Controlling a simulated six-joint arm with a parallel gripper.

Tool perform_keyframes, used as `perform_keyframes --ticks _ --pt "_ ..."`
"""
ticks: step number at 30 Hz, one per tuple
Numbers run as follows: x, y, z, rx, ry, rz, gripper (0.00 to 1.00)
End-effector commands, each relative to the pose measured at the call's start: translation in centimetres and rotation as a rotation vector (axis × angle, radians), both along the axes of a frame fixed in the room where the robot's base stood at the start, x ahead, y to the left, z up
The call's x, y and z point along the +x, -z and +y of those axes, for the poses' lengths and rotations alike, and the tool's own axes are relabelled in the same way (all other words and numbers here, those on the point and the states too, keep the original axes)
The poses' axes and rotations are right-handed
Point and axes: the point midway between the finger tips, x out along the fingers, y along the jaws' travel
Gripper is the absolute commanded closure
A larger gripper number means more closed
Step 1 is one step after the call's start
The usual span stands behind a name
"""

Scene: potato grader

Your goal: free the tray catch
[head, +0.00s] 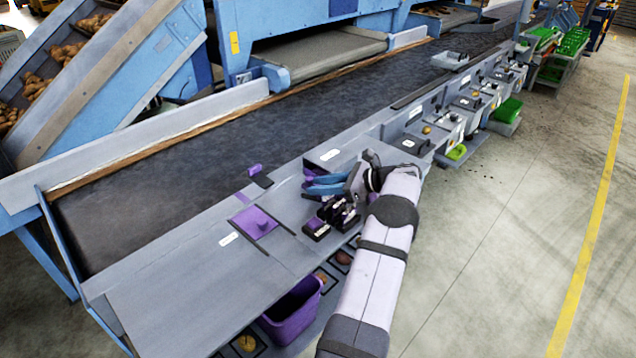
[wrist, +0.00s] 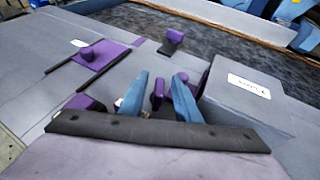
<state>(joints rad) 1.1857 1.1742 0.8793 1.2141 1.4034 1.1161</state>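My gripper (head: 325,183) is over the grey ledge beside the belt; its two blue fingers also show in the wrist view (wrist: 160,90). The fingers stand apart with a gap between them. A small purple knob (wrist: 157,92) shows between or just beyond the fingers; I cannot tell if they touch it. Several black and purple catch-like parts (head: 330,216) sit just below the fingers in the head view. I cannot tell which one is the tray catch. My fingers and wrist hide part of them.
Left of the gripper are a purple sliding plate (head: 254,223) with a knob between dark rails, and a black tab with a purple knob (head: 260,178). A labelled grey box (wrist: 245,95) stands close right of the fingers. A purple bin (head: 292,312) hangs below the ledge.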

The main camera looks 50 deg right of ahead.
Motion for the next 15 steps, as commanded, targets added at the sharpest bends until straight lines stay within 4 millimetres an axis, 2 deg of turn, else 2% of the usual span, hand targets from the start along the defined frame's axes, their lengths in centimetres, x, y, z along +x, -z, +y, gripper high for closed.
perform_keyframes --ticks 4,12,13,15 --pt "0.66 0.26 0.32 0.000 -0.001 0.000 0.70" --pt "0.78 0.40 0.34 0.000 0.000 0.001 0.70" --pt "0.78 0.38 0.34 0.000 0.000 0.001 0.73" --pt "0.78 0.38 0.34 0.000 0.000 0.000 0.89"
